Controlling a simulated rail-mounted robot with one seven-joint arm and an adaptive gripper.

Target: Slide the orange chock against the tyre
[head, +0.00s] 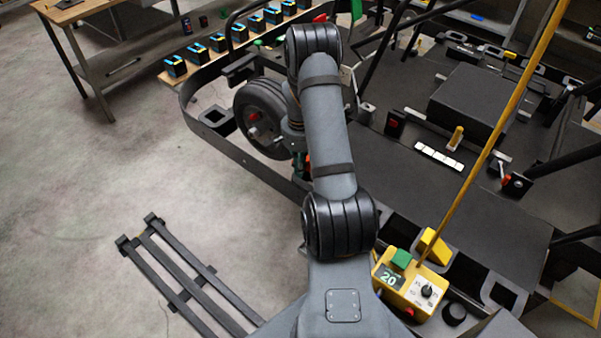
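The black tyre (262,112) is on the kart's wheel at the centre left of the head view, with a red hub part on its face. My arm reaches over the kart and bends down just right of the tyre. My gripper (299,158) is low beside the tyre and mostly hidden by my own arm. Its fingers cannot be made out. A small orange-red patch (308,166) shows beside it; I cannot tell whether this is the orange chock. No other part that could be the chock is clearly visible.
The kart's black frame (232,151) curves around the tyre. A yellow control box (405,283) marked 20 and a yellow wedge (433,246) are at the lower right. A black slatted rack (183,270) lies on the floor. Batteries line a bench (172,78) behind.

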